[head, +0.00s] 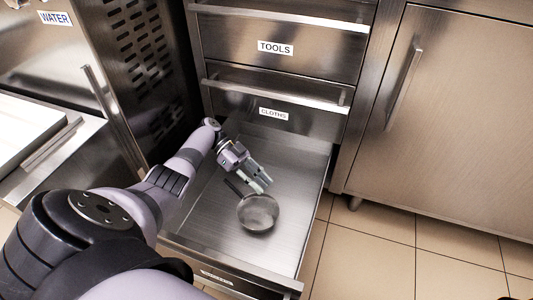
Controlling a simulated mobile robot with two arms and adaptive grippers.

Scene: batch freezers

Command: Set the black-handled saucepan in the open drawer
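The saucepan (258,214) is a round grey metal pan with a short black handle (234,188) pointing to the upper left. It appears to rest on the floor of the open drawer (210,205), the lowest one, near its middle. My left gripper (263,186) is over the drawer, just above the pan's far rim in the picture and right of the handle. Its two fingers point down toward the pan with a narrow gap between them, and nothing shows between them. Whether a fingertip touches the rim is unclear. My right gripper is not seen.
Closed drawers labelled TOOLS (276,47) and CLOTHS (273,113) stand above the open drawer, with bar handles jutting out. A closed cabinet door (460,120) is at right. A machine labelled WATER (55,18) is at left. Tiled floor (380,255) is clear at lower right.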

